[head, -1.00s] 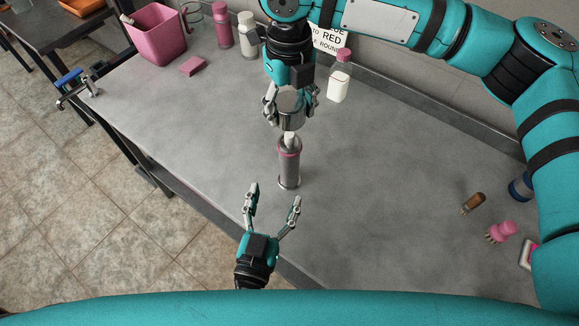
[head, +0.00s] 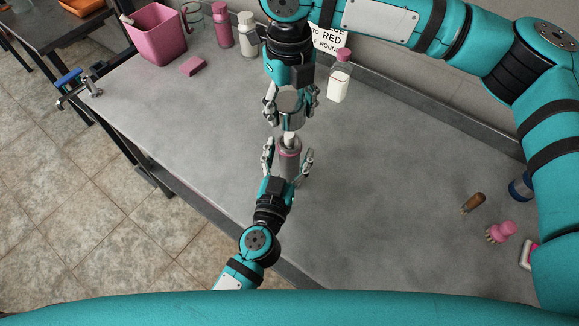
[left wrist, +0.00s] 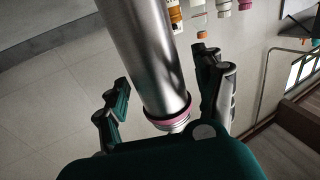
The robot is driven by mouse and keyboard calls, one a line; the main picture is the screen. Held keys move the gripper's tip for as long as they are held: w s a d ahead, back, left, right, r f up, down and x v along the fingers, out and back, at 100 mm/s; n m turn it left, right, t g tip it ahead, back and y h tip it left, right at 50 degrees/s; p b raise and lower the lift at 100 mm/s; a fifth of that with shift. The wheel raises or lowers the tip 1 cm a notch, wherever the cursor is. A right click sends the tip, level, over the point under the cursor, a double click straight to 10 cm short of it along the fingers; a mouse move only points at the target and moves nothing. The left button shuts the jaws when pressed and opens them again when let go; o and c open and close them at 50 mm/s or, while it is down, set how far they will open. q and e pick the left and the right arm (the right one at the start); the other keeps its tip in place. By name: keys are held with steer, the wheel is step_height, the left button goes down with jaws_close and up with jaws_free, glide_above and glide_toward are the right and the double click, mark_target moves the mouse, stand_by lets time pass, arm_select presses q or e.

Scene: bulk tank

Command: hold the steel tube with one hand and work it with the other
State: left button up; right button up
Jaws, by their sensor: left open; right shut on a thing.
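The steel tube (head: 289,164) has a pink ring near its top in the head view and looks upright. In the left wrist view the tube (left wrist: 145,50) runs down to the pink ring and a ridged end. My left gripper (head: 288,151) is open, with one finger on each side of the tube; contact is not visible. My right gripper (head: 290,108) is above, shut on a steel cylindrical piece (head: 290,102). A white part (head: 289,138) shows between this piece and the tube. I cannot tell how they join.
A pink bucket (head: 158,38), a pink block (head: 192,66) and several bottles stand toward the back. A white bottle with a pink cap (head: 339,84) stands right of my right gripper. Brushes (head: 501,232) lie at the right. The counter (head: 400,180) between is clear.

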mark_target(289, 134)
arm_select(q)
jaws_close()
arm_select(e)
steer(key=shift+f, duration=2.45)
steer(key=shift+f, duration=0.15)
steer(key=shift+f, duration=0.75)
steer(key=shift+f, duration=0.6)
